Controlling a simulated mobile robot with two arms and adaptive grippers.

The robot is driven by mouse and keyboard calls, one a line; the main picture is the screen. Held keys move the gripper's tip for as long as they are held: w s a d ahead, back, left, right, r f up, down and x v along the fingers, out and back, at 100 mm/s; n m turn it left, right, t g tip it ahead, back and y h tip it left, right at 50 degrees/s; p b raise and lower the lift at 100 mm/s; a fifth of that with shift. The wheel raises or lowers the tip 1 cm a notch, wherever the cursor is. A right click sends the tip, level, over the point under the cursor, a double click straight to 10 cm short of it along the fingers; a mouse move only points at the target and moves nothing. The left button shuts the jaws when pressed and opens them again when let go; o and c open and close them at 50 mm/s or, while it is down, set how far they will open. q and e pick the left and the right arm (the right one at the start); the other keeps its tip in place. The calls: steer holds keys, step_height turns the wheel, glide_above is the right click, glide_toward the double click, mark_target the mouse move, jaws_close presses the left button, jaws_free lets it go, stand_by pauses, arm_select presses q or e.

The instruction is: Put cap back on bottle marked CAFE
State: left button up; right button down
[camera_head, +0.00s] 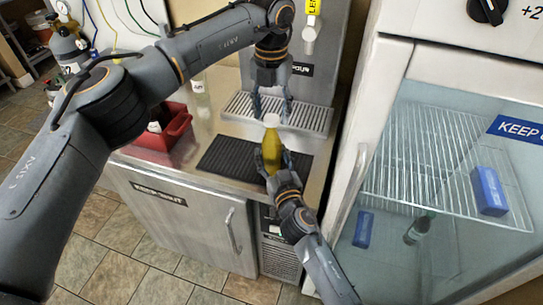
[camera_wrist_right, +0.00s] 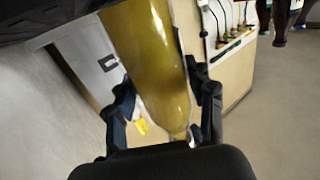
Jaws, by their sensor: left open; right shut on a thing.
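My right gripper (camera_head: 273,163) is shut on an olive-yellow bottle (camera_head: 271,143) and holds it roughly upright over the black mat. The bottle has a pale white top (camera_head: 271,120); I cannot tell whether that is a cap or a bare neck. No CAFE marking can be read on it. In the right wrist view the bottle (camera_wrist_right: 150,55) runs between the two fingers of the right gripper (camera_wrist_right: 165,105). My left gripper (camera_head: 271,110) is open, pointing down, with its fingers on either side of the bottle's top. Contact there is too small to tell.
A black ribbed mat (camera_head: 222,160) lies on the metal counter, with a drip tray (camera_head: 237,106) behind it. A red bin (camera_head: 178,121) holding a white-topped item stands left. A small white item (camera_head: 197,86) is behind it. A glass-door fridge (camera_head: 440,160) stands close on the right.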

arm_select(q)
steer(key=shift+f, duration=0.35)
steer(key=shift+c, duration=0.4)
jaws_close()
steer(key=shift+o, duration=1.2)
jaws_free()
step_height(320, 180, up, 12)
